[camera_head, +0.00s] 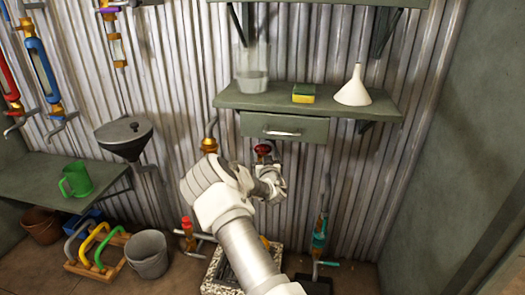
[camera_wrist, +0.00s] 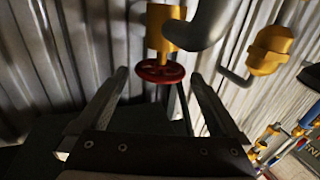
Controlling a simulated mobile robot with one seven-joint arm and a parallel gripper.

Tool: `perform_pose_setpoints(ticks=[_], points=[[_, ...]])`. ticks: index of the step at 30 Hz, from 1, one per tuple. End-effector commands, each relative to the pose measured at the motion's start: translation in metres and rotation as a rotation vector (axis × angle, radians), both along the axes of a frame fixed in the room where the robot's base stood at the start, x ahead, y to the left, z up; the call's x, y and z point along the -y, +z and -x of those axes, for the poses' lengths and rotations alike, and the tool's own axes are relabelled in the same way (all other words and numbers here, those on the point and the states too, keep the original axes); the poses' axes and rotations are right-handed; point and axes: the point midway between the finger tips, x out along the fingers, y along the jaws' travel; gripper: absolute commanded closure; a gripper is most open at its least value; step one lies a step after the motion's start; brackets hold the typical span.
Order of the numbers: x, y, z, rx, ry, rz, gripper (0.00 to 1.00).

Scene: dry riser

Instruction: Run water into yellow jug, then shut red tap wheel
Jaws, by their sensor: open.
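The red tap wheel (camera_head: 263,149) shows just beyond my gripper (camera_head: 268,172), below the drawer on the corrugated wall. In the wrist view the wheel (camera_wrist: 160,73) sits under a brass valve body (camera_wrist: 162,30), beside a grey curved pipe (camera_wrist: 205,25). My gripper (camera_wrist: 160,80) is open, with one finger on each side of the wheel; I see gaps and no clear contact. I cannot make out the yellow jug; a small yellow-orange patch (camera_head: 265,242) shows behind my arm, too hidden to name. Running water is not visible.
A shelf (camera_head: 225,100) above the wheel holds a clear vessel (camera_head: 252,75), a sponge (camera_head: 303,93) and a white funnel (camera_head: 354,88). A green jug (camera_head: 76,180) stands on the left bench. A bucket (camera_head: 148,255), a floor grate and upright pipes surround my arm below.

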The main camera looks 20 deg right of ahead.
Motion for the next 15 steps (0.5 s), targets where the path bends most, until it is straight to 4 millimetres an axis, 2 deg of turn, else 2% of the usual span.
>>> perform_pose_setpoints(ticks=[6,15], points=[[0.008,-0.001,-0.026,0.001,0.001,0.0,0.0],[0.012,-0.001,-0.041,-0.002,0.0,-0.001,0.0]])
